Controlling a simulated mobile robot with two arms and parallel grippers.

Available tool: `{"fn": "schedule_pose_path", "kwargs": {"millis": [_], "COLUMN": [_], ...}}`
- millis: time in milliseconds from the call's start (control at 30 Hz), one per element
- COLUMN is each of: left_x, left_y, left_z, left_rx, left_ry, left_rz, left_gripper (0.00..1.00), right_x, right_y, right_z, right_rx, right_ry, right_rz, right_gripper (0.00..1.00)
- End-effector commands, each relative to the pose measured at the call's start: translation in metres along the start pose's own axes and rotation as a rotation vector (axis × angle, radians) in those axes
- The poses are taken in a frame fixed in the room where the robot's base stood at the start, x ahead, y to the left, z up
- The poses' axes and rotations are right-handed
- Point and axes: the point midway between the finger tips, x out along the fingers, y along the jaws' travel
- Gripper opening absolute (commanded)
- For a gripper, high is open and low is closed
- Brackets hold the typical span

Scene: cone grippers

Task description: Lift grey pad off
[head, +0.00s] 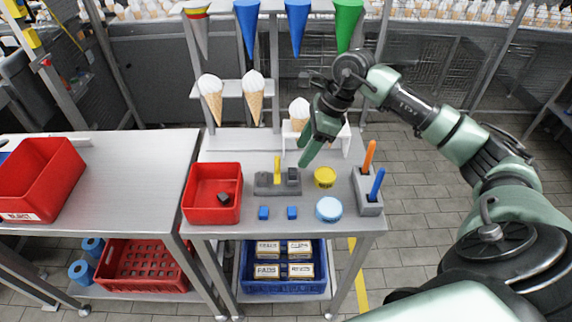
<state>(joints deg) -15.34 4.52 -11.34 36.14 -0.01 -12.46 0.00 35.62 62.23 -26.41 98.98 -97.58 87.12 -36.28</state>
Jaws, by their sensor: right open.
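A small grey fixture (265,190) sits in the middle of the table, with a yellow upright piece (277,168) at its centre. A dark grey block (293,174), which looks like the grey pad, stands at its right end. A similar dark block (223,198) lies in the red bin (213,221). My right gripper (304,152) is open, above and behind the fixture's right end, fingers pointing down and to the left. It looks apart from the block and partly hides a white cone stand behind. My left gripper is out of view.
A yellow round tub (325,178), a light blue round tub (329,209) and a grey tool holder (368,207) stand to the right. The front edge is mostly clear.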

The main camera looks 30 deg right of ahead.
Motion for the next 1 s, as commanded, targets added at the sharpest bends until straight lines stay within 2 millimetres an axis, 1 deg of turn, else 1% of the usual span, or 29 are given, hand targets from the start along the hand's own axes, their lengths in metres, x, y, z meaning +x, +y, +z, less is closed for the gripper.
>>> {"fn": "schedule_pose_path", "kwargs": {"millis": [100,200,300,400,500,633,767,800,867,900,933,967,1000], "left_x": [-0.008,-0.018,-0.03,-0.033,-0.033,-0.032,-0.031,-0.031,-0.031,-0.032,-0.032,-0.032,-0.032], "left_y": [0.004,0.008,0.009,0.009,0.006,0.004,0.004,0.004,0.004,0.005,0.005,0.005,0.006], "left_z": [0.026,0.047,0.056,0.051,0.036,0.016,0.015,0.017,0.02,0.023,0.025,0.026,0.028], "left_rx": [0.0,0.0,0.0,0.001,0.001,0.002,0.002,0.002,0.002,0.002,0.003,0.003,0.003], "left_ry": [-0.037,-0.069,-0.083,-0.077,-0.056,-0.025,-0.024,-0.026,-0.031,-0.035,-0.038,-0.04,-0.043], "left_rz": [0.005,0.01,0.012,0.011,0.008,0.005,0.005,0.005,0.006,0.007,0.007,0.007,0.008], "left_gripper": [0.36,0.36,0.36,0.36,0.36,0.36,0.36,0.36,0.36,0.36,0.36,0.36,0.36], "right_x": [0.013,0.024,0.039,0.055,0.064,0.068,0.068,0.068,0.068,0.067,0.067,0.067,0.067], "right_y": [0.002,0.001,0.001,0.001,0.0,0.0,0.0,0.0,0.0,0.0,0.0,0.0,0.0], "right_z": [0.001,0.001,0.0,-0.001,-0.001,-0.002,-0.002,-0.002,-0.002,-0.002,-0.002,-0.002,-0.002], "right_rx": [0.0,0.002,0.002,0.002,0.001,0.0,0.0,0.0,0.0,0.0,0.0,0.0,0.0], "right_ry": [-0.002,-0.004,-0.005,-0.006,-0.006,-0.006,-0.006,-0.006,-0.006,-0.006,-0.006,-0.006,-0.006], "right_rz": [0.005,0.007,0.008,0.006,0.005,0.003,0.003,0.003,0.003,0.003,0.003,0.003,0.003], "right_gripper": [0.53,0.53,0.53,0.53,0.53,0.53,0.53,0.42,0.25,0.14,0.05,0.0,0.0]}}
